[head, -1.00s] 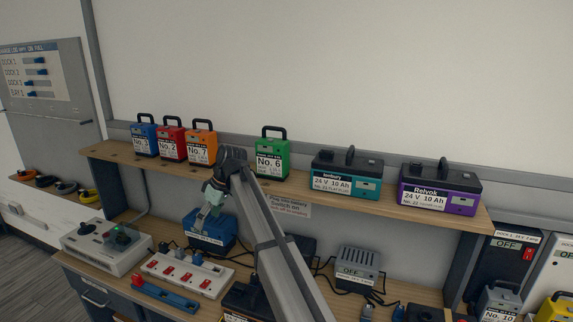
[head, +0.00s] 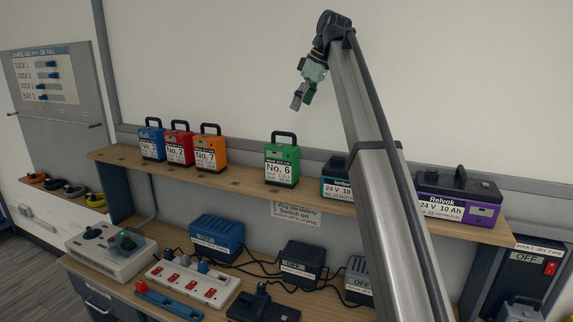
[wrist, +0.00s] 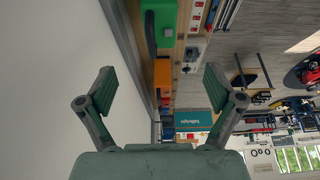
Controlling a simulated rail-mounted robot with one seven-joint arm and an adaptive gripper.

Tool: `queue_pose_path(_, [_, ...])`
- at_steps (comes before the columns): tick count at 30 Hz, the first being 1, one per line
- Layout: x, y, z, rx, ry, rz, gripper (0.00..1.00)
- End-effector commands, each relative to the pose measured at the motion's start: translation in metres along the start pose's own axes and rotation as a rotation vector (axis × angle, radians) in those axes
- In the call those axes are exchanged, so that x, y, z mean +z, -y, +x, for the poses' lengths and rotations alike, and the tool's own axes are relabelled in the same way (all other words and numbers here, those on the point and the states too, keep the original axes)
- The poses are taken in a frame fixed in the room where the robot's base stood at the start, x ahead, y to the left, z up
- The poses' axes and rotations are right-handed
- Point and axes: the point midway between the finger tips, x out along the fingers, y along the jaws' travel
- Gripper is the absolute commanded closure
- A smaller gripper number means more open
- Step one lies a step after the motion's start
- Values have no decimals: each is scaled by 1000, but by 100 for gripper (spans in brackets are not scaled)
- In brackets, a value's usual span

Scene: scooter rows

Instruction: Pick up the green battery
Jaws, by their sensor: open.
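The green battery (head: 282,164), marked No. 6 and with a black handle on top, stands upright on the upper wooden shelf, right of the orange battery. It also shows at the top of the wrist view (wrist: 160,22), partly cut off by the frame edge. My gripper (head: 301,97) is above the shelf, higher than the green battery and a little to its right in the head view. Its two fingers (wrist: 157,92) are spread apart with nothing between them.
Blue (head: 152,143), red (head: 178,148) and orange (head: 210,152) batteries stand to the left on the shelf. A teal battery (head: 336,182), partly hidden by my arm, and a purple battery (head: 470,206) stand to the right. Chargers and a power strip (head: 190,287) fill the bench below.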

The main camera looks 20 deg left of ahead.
Motion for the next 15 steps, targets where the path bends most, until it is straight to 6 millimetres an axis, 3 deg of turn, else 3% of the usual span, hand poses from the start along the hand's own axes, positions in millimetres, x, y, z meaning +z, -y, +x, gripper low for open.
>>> queue_pose_path(9, [0,2,63,-3,1,0,8])
queue_pose_path(15, [-1,2,92,-2,1,-1,8])
